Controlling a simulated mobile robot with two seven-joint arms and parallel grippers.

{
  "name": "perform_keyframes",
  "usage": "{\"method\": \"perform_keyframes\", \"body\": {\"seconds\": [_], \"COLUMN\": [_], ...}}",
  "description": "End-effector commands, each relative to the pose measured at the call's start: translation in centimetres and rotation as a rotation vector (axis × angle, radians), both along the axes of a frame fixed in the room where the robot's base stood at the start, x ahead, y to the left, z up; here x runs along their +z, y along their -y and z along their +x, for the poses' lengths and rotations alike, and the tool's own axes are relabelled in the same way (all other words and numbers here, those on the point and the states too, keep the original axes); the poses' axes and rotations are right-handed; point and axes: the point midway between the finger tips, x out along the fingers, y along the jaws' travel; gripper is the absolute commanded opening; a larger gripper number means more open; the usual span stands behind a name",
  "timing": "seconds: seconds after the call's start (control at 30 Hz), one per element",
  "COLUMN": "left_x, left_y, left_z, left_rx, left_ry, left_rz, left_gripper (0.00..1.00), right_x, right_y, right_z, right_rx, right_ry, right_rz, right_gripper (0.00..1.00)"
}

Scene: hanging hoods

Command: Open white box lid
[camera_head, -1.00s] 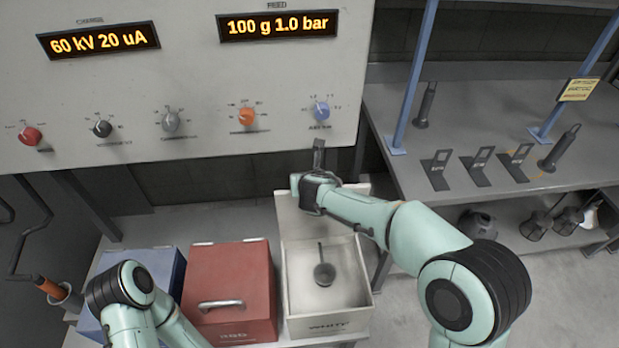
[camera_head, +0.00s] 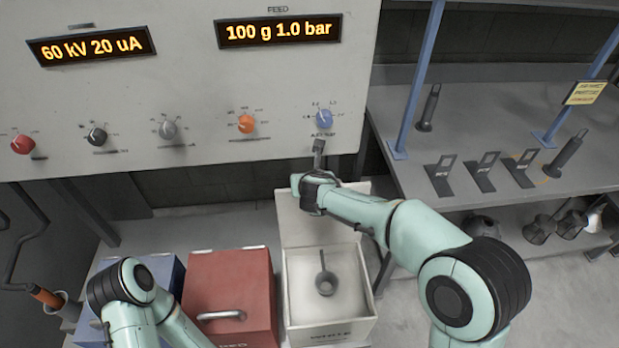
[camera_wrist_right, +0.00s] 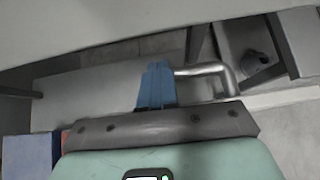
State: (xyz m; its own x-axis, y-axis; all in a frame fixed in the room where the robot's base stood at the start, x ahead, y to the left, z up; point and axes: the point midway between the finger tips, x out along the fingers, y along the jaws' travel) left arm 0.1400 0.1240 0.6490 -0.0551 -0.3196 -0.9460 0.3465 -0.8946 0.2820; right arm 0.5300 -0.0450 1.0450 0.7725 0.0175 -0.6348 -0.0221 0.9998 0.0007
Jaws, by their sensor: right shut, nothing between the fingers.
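The white box (camera_head: 288,312) stands open at the right end of a row of boxes. Its lid (camera_head: 295,228) is raised at the back, partly hidden by my right arm. A dark scoop-like tool (camera_head: 325,280) lies inside the box. My right gripper (camera_head: 318,148) is beyond the raised lid, below the panel. In the right wrist view its blue fingers (camera_wrist_right: 156,82) are shut and empty, beside a silver bar handle (camera_wrist_right: 225,72). I cannot tell whether they touch it. My left arm shows at the lower left, but its gripper is out of view.
A red box (camera_head: 232,275) and a blue box (camera_head: 165,275) stand left of the white box. The control panel (camera_head: 190,80) with knobs hangs close above my right gripper. A grey shelf (camera_head: 400,110) with blue posts and tools is at the right.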

Motion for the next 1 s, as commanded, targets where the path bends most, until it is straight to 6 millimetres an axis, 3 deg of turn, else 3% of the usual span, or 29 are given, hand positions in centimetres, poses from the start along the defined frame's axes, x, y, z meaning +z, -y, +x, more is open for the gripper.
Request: {"method": "perform_keyframes", "body": {"seconds": [0.17,0.6,1.0], "left_x": [-0.1,0.2,0.3], "left_y": [0.0,0.0,0.0], "left_z": [0.0,0.2,0.2], "left_rx": [0.0,0.0,0.0], "left_ry": [0.0,0.002,0.003], "left_rz": [0.0,0.0,0.0], "left_gripper": [0.44,0.44,0.44], "right_x": [1.5,7.4,8.4], "right_y": [-0.1,0.1,0.2], "right_z": [-1.6,-8.8,-10.3], "right_rx": [0.003,0.002,0.001], "right_ry": [0.003,0.004,0.0], "right_rz": [0.003,0.003,0.001], "right_gripper": [0.0,0.0,0.0]}}
